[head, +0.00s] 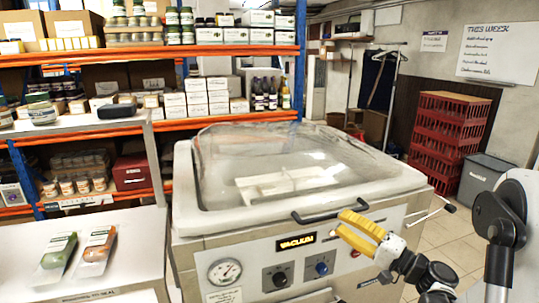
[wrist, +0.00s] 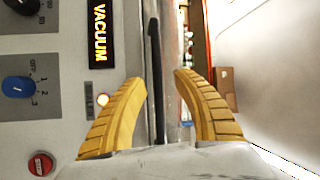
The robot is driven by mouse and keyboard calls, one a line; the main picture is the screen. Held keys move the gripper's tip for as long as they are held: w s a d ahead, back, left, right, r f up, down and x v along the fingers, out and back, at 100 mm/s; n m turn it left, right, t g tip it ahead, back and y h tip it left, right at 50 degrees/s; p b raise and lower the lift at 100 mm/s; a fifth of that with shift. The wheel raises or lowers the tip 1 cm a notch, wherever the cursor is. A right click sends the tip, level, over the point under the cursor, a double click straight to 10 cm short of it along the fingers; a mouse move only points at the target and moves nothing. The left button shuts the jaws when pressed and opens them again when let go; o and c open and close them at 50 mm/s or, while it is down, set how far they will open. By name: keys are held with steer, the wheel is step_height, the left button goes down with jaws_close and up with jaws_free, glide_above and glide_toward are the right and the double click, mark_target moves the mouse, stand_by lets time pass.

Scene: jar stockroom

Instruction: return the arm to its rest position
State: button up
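My gripper (head: 340,222) has yellow ribbed fingers and is in front of the vacuum machine (head: 215,250), just below and right of the black lid handle (head: 330,208). In the wrist view my gripper (wrist: 160,78) is open, its fingers well apart and nothing held. A dark bar (wrist: 154,60), seemingly the lid handle, shows between the fingers; I cannot tell how far beyond the tips it is. The clear domed lid (head: 290,160) is down over the chamber, with pale pieces inside. My arm reaches in from the lower right.
A white counter (head: 120,225) with two packaged pouches (head: 97,246) stands left of the machine. Shelves with orange beams (head: 230,50) fill the back left. Red crates (head: 450,135) and a grey bin (head: 482,175) stand right. Floor (head: 430,240) shows clear beside the machine.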

steer(key=s+a+n+g+h, duration=0.3)
steer(key=s+a+g+h, duration=0.3)
steer(key=s+a, duration=0.35)
steer(key=s+d+f+n+h, duration=0.1)
steer(key=s+h, duration=0.3)
steer(key=s, duration=0.4)
steer(key=s+d+f+n+g+h, duration=0.1)
steer(key=s+d+f+n+h, duration=0.1)
steer(key=s, duration=0.6)
steer(key=d+h, duration=0.1)
steer(key=d, duration=0.1)
steer(key=shift+s+d+n+h, duration=0.35)
steer(key=shift+n+h, duration=0.05)
